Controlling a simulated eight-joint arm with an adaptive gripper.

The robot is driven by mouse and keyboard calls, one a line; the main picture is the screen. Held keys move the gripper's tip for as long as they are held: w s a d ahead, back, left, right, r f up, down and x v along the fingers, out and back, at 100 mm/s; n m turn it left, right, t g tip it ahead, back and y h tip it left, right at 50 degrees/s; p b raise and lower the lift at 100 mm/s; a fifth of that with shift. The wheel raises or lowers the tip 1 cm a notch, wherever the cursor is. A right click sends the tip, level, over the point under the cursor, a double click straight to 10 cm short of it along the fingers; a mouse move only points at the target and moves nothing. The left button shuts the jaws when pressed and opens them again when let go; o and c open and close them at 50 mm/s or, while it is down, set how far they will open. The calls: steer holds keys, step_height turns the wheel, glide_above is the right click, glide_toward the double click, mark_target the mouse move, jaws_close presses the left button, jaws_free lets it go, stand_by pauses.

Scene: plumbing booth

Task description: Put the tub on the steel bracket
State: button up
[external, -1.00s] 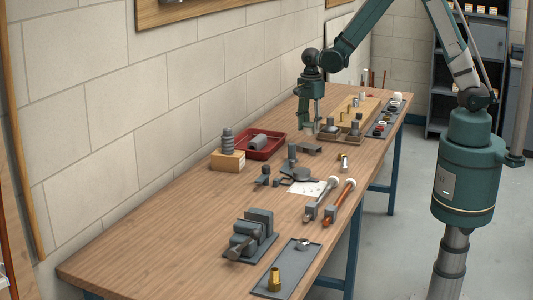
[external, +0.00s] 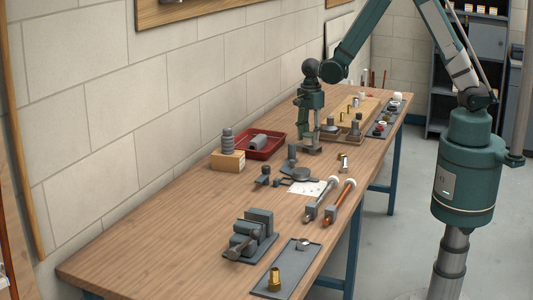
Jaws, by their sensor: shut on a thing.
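My gripper (external: 311,143) points down over the grey steel bracket (external: 313,151), which lies on the bench in the middle distance. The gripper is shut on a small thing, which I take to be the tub. The fingers mostly hide it, and its shape and colour are too small to make out. The fingertips are very close above the bracket or at it. I cannot tell whether the held thing touches the bracket.
A red tray (external: 265,153) holding a grey part and a cardboard box (external: 227,161) with a ribbed grey part on top stand to the left. A wooden board (external: 362,107) with fittings lies behind. Clamps (external: 340,203) and a vise (external: 250,236) are nearer.

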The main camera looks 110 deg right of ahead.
mark_target(310, 133)
steer(key=shift+f, duration=0.4)
steer(key=shift+f, duration=0.15)
steer(key=o, duration=0.9)
steer(key=shift+r, duration=6.15)
